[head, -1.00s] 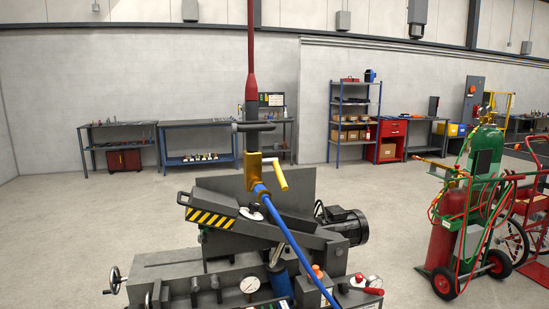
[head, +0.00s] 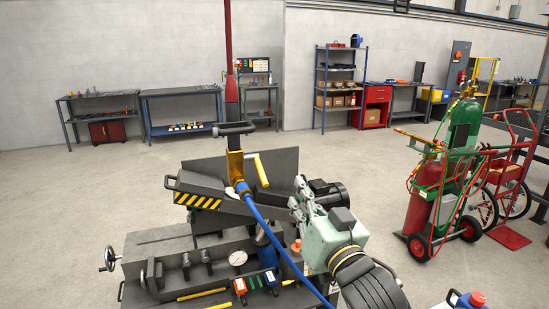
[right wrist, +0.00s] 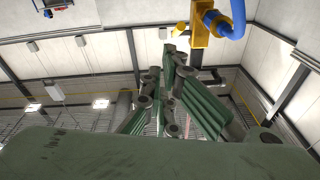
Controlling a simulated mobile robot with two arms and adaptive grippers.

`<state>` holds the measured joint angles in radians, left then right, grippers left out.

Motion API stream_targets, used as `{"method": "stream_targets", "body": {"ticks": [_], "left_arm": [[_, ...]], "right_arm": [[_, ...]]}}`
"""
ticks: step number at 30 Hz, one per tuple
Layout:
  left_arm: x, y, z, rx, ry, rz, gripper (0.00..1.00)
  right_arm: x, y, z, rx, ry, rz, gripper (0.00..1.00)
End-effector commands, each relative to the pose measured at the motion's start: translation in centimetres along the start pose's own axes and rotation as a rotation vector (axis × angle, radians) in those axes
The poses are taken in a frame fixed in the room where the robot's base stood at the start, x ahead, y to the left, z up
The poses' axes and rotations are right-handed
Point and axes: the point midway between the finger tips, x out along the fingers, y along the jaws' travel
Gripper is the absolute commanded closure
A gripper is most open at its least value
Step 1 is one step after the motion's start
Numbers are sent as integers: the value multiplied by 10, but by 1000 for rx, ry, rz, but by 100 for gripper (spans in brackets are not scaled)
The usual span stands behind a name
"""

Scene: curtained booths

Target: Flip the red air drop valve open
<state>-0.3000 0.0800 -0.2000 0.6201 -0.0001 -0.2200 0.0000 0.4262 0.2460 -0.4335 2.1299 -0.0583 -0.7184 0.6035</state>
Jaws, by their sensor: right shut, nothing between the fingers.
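The air drop hangs at centre-left in the head view. It has a red pipe (head: 229,45), a dark horizontal bar (head: 235,129), a gold block (head: 236,165) and a yellow lever (head: 259,170) angled down to the right. A blue hose (head: 270,225) runs from the block. My right gripper (head: 298,193) is shut and empty, right of and below the lever, apart from it in the picture. The right wrist view shows the shut fingers (right wrist: 168,62), with the gold block (right wrist: 203,25) and blue hose (right wrist: 237,18) above right. My left gripper is out of view.
A grey machine with a striped guard (head: 199,201) and a black motor (head: 328,193) stands below the drop. A cart with green and red gas cylinders (head: 463,135) stands at right. Benches and a shelf (head: 338,88) line the back wall. Open floor lies between.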

Motion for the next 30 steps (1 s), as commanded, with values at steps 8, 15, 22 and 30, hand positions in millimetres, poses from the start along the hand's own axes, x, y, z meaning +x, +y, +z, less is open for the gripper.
{"method": "stream_targets", "body": {"ticks": [8,15,22,30], "left_arm": [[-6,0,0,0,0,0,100],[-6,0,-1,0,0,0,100],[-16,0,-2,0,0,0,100],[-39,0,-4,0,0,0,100]], "right_arm": [[-9,-18,-40,8,57,-33,100],[-9,-18,-40,8,57,-33,100],[8,-19,-44,8,56,-33,100],[56,-21,-48,8,55,-33,100]]}}
